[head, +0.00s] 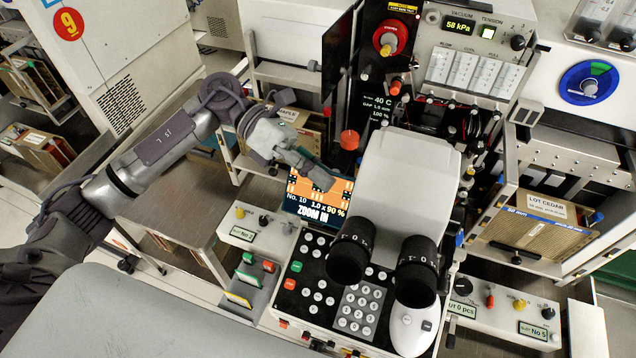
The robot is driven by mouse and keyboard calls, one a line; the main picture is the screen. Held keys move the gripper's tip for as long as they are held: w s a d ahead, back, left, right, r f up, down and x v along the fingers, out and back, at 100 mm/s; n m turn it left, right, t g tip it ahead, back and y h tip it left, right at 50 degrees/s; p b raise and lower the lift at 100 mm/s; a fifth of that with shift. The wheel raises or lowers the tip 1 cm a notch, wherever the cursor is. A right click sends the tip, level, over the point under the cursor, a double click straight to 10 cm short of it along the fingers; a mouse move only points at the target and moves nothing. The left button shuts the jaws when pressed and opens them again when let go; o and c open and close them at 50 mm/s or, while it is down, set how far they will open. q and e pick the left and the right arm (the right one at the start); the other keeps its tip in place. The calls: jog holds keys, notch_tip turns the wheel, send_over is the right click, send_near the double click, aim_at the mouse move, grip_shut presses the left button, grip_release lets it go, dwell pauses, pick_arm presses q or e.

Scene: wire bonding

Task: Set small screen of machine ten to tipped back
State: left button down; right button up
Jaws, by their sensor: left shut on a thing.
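The small screen (305,210) of machine ten shows an orange picture and the words "No. 10", "1.0 x 90 %" and "ZOOM IN". It stands left of the microscope, behind the keypad, with its face turned towards me. How far it leans is hard to tell from this one view. My left gripper (322,180) reaches in from the left and is shut on the upper edge of the small screen. Its fingers cover part of the screen's top. My right gripper is not in view.
The microscope (408,185) with two black eyepieces stands close on the right of the screen. A keypad (320,290) and white mouse (410,325) lie in front. A red knob (349,140) sticks out just behind. A magazine box (540,225) stands at right.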

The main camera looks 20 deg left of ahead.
pick_arm(q)
jog(key=shift+w+f+n+g+b, duration=0.3)
jog(key=shift+w+f+n+b, duration=0.1)
jog(key=shift+f, duration=0.15)
jog(key=shift+w+r+n, duration=0.1)
jog(key=shift+n, duration=0.2)
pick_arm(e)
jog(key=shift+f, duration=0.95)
pick_arm(q)
jog(key=c, duration=1.2)
grip_release()
jog(key=shift+o, duration=0.2)
jog(key=v, duration=1.2)
jog(key=shift+f, duration=0.25)
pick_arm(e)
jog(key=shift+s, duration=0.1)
